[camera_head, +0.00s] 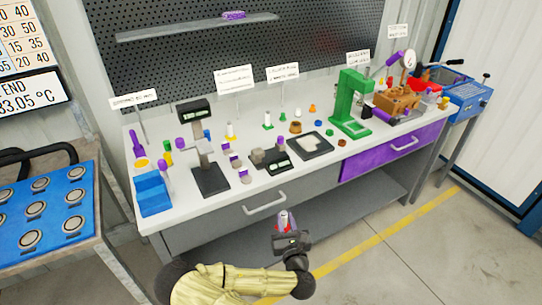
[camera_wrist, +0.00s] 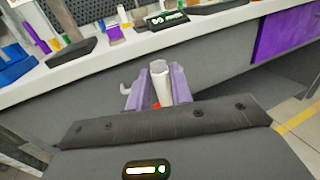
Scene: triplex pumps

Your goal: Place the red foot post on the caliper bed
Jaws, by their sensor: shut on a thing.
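My gripper (camera_head: 284,222) is in front of the bench, over the floor and level with the grey drawer front. In the wrist view its purple fingers (camera_wrist: 156,92) are shut on a white post (camera_wrist: 160,80), with a bit of red low between them. That red also shows at the post (camera_head: 283,216) in the head view. On the bench behind, a low black device with a display and grey blocks (camera_head: 271,158) may be the caliper bed. A taller black stand with a display head (camera_head: 208,178) is to its left. No label is readable, so I cannot tell which.
The white bench top (camera_head: 240,205) has a grey drawer (camera_head: 232,220) below its front edge. Small purple-topped parts, a blue bin (camera_head: 153,196), a black tray (camera_head: 304,147) and a green press (camera_head: 350,105) stand on it. The space between gripper and bench is clear.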

